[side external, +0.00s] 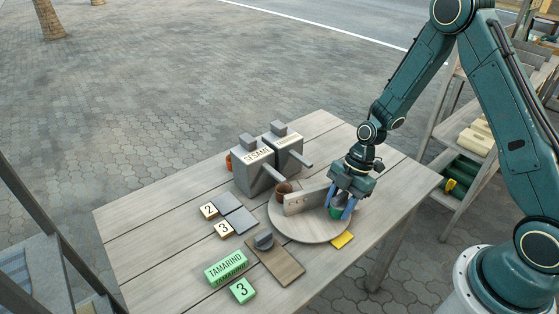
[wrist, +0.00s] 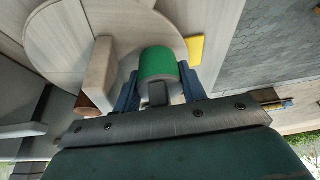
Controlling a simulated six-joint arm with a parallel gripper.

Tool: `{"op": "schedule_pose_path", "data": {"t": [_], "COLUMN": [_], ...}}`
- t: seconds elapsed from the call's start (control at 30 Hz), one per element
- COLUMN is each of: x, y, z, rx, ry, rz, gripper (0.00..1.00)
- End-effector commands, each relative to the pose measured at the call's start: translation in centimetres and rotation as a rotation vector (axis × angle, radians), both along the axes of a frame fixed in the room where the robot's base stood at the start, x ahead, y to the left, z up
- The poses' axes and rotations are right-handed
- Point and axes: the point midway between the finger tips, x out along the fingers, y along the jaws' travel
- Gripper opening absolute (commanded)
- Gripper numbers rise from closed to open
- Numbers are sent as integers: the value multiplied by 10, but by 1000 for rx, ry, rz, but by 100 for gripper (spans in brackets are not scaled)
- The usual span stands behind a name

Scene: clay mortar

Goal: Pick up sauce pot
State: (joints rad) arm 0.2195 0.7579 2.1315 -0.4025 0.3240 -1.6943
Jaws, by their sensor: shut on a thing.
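My gripper (side external: 342,208) is over the right part of a round wooden board (side external: 302,228), its blue fingers pointing down. The fingers are shut on a small green pot (side external: 336,212), which stands at or just above the board; I cannot tell which. In the wrist view the green pot (wrist: 158,63) sits between the two blue fingers (wrist: 158,90). A brown clay pot (side external: 284,188) is on the other side of an upright wooden divider (side external: 306,200) and also shows partly hidden in the wrist view (wrist: 93,104).
Grey dispensers (side external: 256,170), one lettered SESAME, stand behind the board. A green TAMARIND block (side external: 226,268), numbered tiles (side external: 224,229), a wooden slab with a dark knob (side external: 274,262) and a yellow tile (side external: 342,240) lie on the table. The table's left part is clear.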

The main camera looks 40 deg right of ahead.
Motion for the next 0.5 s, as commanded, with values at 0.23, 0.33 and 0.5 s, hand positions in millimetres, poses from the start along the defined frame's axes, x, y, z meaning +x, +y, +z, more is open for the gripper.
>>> {"op": "schedule_pose_path", "data": {"t": [0.23, 0.33, 0.5], "x": [1, 1, 1], "y": [0, 0, 0], "z": [32, 48, 81], "rx": [-1, -2, -1], "ry": [-4, -5, -7], "rz": [0, 0, 0], "gripper": [9, 9, 9]}}
